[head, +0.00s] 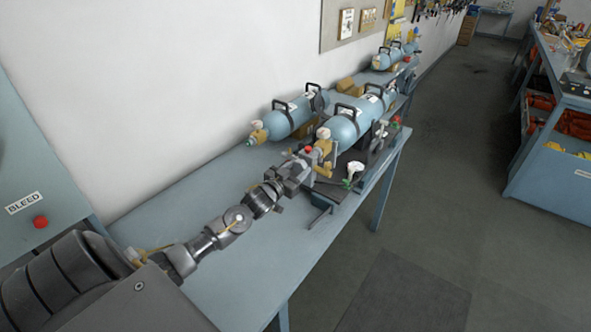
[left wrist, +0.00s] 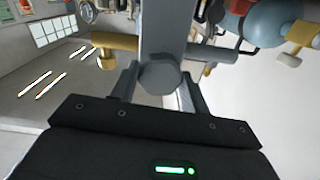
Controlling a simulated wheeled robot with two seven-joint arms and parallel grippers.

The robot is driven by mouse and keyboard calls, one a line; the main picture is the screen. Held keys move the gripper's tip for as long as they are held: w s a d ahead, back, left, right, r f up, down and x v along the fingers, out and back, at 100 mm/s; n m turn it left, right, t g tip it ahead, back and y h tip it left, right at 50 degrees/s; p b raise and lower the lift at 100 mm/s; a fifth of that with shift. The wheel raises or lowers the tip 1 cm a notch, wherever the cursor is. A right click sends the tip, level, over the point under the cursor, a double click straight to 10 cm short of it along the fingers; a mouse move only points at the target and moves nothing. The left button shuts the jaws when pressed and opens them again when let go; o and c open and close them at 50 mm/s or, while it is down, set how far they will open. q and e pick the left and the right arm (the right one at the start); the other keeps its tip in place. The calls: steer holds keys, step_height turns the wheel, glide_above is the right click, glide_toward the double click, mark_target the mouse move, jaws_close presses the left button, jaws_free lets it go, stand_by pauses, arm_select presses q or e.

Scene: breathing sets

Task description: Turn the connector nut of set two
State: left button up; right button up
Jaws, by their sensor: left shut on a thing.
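My left arm reaches along the table, and my left gripper (head: 300,172) is at the valve end of the nearer blue cylinder (head: 343,128). In the left wrist view a grey hexagonal connector nut (left wrist: 160,77) sits between the two fingers of the left gripper (left wrist: 160,88), which is shut on it. The nut is in front of a grey upright bar (left wrist: 163,28). A brass fitting (left wrist: 115,41) sticks out to the left of the bar. In the head view the gripper hides the nut. I cannot read which set number this is. My right gripper is not in view.
A second blue cylinder (head: 288,117) lies behind, near the wall, and more sets (head: 384,60) lie farther along. The table (head: 262,240) is clear in front of the arm. A red button (head: 40,222) is on the BLEED panel at left. A blue workbench (head: 550,170) stands at right.

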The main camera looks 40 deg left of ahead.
arm_select(q)
steer(key=shift+d+m, duration=0.1)
steer(key=shift+m, duration=1.9)
steer(key=o, duration=1)
steer(key=shift+s+f, duration=0.1)
steer(key=shift+s, duration=0.15)
steer(key=s+b, duration=0.3)
steer(key=s, duration=0.7)
steer(key=shift+s+d, duration=0.15)
